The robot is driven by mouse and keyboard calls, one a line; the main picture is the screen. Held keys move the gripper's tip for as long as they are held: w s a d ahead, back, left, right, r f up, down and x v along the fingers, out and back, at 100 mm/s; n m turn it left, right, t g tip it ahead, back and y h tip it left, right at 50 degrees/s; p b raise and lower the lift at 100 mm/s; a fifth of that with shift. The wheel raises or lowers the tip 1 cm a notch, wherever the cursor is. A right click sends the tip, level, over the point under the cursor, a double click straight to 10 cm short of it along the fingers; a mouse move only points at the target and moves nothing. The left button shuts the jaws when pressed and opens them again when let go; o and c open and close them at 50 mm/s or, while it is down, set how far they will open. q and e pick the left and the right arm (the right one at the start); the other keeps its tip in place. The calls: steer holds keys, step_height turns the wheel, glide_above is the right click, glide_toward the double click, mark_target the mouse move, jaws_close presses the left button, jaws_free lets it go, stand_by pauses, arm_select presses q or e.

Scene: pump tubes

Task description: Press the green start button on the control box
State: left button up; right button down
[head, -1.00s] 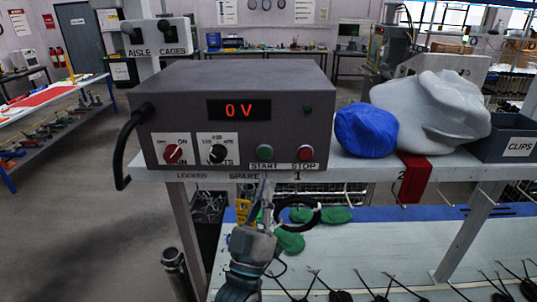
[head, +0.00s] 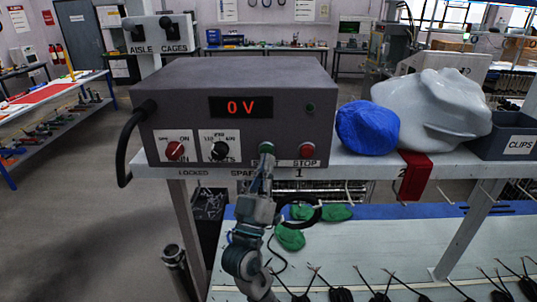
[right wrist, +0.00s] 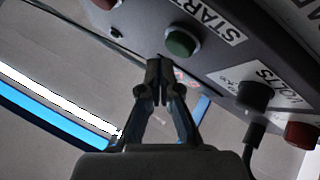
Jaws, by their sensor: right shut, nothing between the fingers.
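The grey control box (head: 180,120) stands on the shelf with its display reading 0 V in red. The green start button (head: 266,148) is low on its front panel, partly covered by my right gripper; it also shows in the right wrist view (right wrist: 181,43). My right gripper (head: 266,157) is shut and empty, pointing up at the button from below. In the right wrist view its closed fingertips (right wrist: 160,68) appear just below the button, with a small gap in the picture. I cannot tell whether they touch. My left gripper is not in view.
The red stop button (head: 307,150) is right of the start button. A black knob (head: 219,151) and a red knob (head: 175,151) are to the left. A blue bundle (head: 366,129) lies right of the box, and a black cable (head: 124,150) hangs at its left.

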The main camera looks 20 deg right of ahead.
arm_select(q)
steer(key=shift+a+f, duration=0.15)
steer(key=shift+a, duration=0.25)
arm_select(e)
steer(key=shift+w+a, duration=0.2)
steer(key=shift+a, duration=0.15)
stand_by(0.6)
steer(key=shift+d, duration=0.1)
arm_select(q)
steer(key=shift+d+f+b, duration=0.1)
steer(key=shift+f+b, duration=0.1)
steer(key=shift+b, duration=0.1)
arm_select(e)
steer(key=shift+w+d, duration=0.3)
steer(key=shift+d, duration=0.25)
steer(key=shift+a+r, duration=0.1)
steer(key=shift+a, duration=0.05)
